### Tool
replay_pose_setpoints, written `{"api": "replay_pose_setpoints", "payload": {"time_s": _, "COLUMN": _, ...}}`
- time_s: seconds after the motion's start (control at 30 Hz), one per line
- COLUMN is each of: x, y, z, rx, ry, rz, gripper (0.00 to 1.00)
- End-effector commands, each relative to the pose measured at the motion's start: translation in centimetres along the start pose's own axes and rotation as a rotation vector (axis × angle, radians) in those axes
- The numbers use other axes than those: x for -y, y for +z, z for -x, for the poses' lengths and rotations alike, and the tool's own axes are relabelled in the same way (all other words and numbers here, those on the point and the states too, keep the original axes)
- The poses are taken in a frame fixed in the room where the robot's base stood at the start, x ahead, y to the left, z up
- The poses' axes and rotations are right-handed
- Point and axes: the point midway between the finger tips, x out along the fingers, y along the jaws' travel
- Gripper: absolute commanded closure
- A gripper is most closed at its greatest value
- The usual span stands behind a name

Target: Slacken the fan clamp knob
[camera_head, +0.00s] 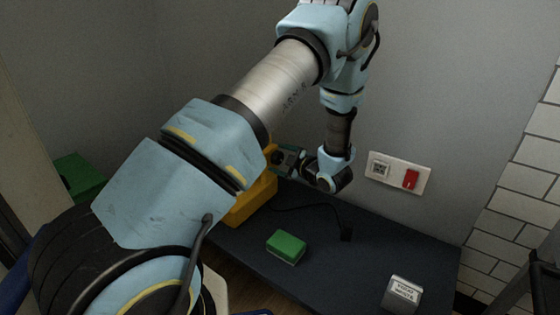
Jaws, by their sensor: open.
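A yellow body (250,203), which looks like the fan, stands on the dark table against the wall, mostly hidden behind my arm. My gripper (279,157) is at the end of my arm, which folds back toward the left. It is open, at the right side of the yellow body near its upper part. The clamp knob cannot be made out; it is small or hidden around my gripper. Whether the fingers touch anything there I cannot tell.
The dark table (345,262) holds a green sponge (286,247), a black cable with a plug (346,232) and a small labelled block (402,293). A wall plate with a red switch (411,179) is right of my wrist. A green box (78,174) is at left.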

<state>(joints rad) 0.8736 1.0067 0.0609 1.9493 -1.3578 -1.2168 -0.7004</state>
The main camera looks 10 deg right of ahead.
Motion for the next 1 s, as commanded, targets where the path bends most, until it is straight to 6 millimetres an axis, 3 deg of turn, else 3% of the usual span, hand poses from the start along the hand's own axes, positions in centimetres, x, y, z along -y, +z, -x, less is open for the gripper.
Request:
{"api": "replay_pose_setpoints", "payload": {"time_s": 0.27, "x": -0.01, "y": -0.01, "z": -0.12, "rx": 0.000, "ry": 0.000, "rz": -0.001, "gripper": 0.15}}
{"api": "replay_pose_setpoints", "payload": {"time_s": 1.0, "x": 0.04, "y": 0.00, "z": -0.07, "rx": 0.000, "ry": -0.001, "rz": -0.001, "gripper": 0.98}}
